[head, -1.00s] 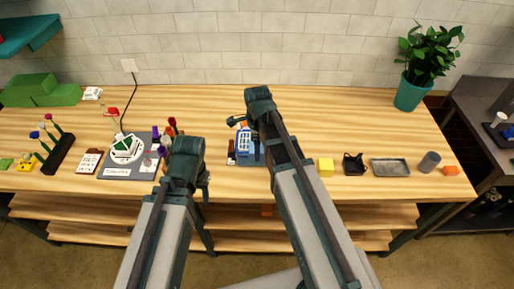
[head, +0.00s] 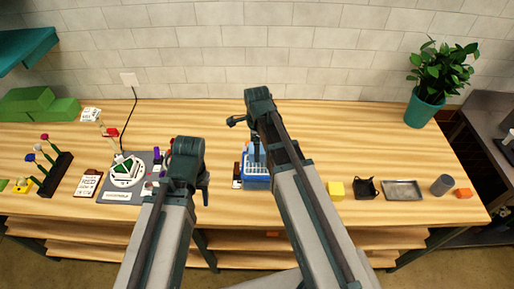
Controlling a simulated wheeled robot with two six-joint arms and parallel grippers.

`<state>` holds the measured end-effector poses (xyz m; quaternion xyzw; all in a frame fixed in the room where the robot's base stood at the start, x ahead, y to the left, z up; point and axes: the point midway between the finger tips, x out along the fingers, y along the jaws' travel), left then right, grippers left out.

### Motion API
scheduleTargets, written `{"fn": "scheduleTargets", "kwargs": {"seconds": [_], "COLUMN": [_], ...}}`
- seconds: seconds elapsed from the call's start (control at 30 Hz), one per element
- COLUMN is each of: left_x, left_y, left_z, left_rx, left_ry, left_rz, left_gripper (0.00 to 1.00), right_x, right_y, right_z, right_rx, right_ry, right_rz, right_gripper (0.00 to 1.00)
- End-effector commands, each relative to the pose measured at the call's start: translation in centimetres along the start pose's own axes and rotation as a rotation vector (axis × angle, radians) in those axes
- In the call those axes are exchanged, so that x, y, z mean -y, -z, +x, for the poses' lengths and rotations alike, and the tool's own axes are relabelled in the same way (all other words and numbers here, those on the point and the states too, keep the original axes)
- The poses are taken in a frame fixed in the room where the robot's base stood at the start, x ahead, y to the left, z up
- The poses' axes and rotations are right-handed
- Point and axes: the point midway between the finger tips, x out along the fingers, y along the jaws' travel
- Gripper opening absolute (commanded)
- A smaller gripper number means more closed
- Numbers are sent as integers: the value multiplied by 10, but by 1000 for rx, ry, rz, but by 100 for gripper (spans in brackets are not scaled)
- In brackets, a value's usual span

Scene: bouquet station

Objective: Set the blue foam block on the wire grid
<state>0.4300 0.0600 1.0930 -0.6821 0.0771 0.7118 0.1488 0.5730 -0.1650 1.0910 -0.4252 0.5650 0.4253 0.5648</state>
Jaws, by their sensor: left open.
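A blue block-shaped thing with a pale grid pattern (head: 257,181) sits mid-table, just left of my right arm. It seems to hold the blue foam block and the wire grid close together, but I cannot tell them apart at this size. My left gripper (head: 205,188) is open and empty, hanging left of the blue thing, apart from it. A dark part of my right gripper (head: 237,121) shows above and left of the blue thing. My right arm hides the rest, and its jaws cannot be made out.
A yellow cube (head: 336,190), a black holder (head: 366,189), a grey tray (head: 403,182), a grey cylinder (head: 442,185) and an orange block (head: 463,193) line the right. A grey mat (head: 122,195) with a white round device (head: 127,172) lies left. The table's back is mostly clear.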

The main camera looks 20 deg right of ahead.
Motion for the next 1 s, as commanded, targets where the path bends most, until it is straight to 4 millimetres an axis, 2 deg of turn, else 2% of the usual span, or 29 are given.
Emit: {"fn": "scheduleTargets", "kwargs": {"seconds": [0.6,1.0], "left_x": [-3,-4], "left_y": [2,2], "left_z": [38,40], "left_rx": [0,0], "left_ry": [2,2], "left_rz": [9,9], "left_gripper": [50,50], "right_x": [0,0], "right_y": [0,0], "right_z": [38,40], "right_rx": [0,0], "right_ry": [0,0], "right_rz": [0,0], "right_gripper": [20,20]}}
